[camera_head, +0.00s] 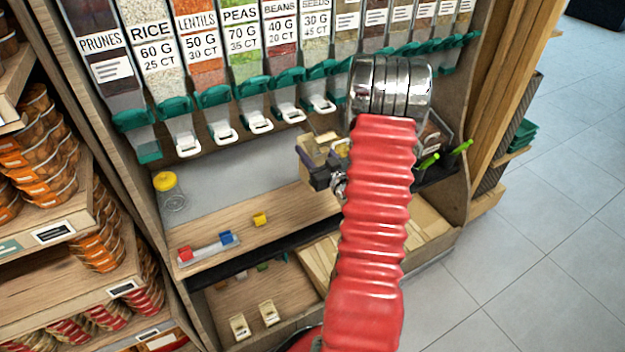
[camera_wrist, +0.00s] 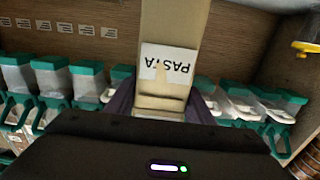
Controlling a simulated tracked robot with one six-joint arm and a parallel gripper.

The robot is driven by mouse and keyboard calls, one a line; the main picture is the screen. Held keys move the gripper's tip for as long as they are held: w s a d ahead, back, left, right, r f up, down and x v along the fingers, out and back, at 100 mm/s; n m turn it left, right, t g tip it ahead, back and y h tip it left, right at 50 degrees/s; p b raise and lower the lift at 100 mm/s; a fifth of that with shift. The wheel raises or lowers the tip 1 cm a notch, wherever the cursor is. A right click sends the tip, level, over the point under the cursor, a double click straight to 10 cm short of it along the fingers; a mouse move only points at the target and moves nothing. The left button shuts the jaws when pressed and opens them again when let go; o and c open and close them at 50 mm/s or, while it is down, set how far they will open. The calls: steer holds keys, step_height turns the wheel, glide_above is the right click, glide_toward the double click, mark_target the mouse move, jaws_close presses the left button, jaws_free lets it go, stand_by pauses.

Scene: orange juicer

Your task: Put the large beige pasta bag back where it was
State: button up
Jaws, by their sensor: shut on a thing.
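The large beige pasta bag (camera_wrist: 166,25) fills the upper middle of the wrist view, its white PASTA label upside down there. My gripper (camera_wrist: 162,100) is shut on it, with a dark finger on either side. In the head view the bag (camera_head: 322,147) is a small beige shape in my gripper (camera_head: 318,176), above the wooden counter and in front of the dispensers. My red arm hides part of the gripper and of the area behind it. I cannot tell whether the bag touches anything else.
Dispensers with green spouts (camera_head: 215,100) line the back. Two small beige packs (camera_head: 240,326) lie on the lower shelf (camera_head: 290,290).

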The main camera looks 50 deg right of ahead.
steer(key=shift+f, duration=2.15)
steer(key=shift+f, duration=2.15)
steer(key=o, duration=1.6)
steer(key=v, duration=1.2)
